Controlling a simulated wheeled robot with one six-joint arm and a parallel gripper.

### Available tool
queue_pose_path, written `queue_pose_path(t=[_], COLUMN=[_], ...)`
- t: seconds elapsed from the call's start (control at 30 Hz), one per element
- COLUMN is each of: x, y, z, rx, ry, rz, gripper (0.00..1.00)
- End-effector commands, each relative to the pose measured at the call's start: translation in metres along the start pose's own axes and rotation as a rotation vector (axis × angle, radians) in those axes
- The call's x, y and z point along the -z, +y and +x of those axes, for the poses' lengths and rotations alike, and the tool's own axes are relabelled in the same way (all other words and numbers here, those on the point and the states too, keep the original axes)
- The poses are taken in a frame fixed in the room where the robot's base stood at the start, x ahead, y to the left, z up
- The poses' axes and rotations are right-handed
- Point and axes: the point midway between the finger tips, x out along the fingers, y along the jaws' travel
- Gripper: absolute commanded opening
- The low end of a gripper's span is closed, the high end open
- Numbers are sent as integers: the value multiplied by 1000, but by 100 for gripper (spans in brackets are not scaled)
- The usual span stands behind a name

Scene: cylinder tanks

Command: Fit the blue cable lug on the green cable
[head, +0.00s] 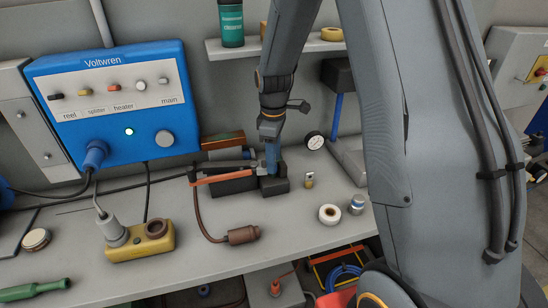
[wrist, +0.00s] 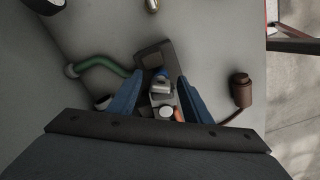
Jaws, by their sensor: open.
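The blue cable lug (wrist: 161,72) has a blue sleeve and a grey metal part. In the wrist view it sits at the dark block (wrist: 150,54), between the blue fingers of my gripper (wrist: 160,80). The fingers are apart, one on each side of it; I cannot tell if either touches it. The green cable (wrist: 95,62) curves in from the left and its near end is close to the left finger, partly hidden. In the head view my gripper (head: 272,160) points down at the dark block (head: 273,187) on the bench; the lug and green cable are not clear there.
An orange-handled tool (head: 223,176) lies left of the block. A brown plug (head: 243,235) with its cord lies in front. A yellow socket block (head: 140,243), white roll (head: 329,214) and gauge (head: 315,140) stand around. The blue Voltwren box (head: 115,105) is behind left.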

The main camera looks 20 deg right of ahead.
Motion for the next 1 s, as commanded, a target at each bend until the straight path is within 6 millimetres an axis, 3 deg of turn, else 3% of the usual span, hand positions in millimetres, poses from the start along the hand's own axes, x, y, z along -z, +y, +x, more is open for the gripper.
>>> queue_pose_path(t=[0.17,0.6,1.0], x=[1,1,0], y=[1,1,0], z=[-10,-70,-78], rx=[-3,-3,0], ry=[2,2,0], rz=[0,0,0], gripper=[45,45,45])
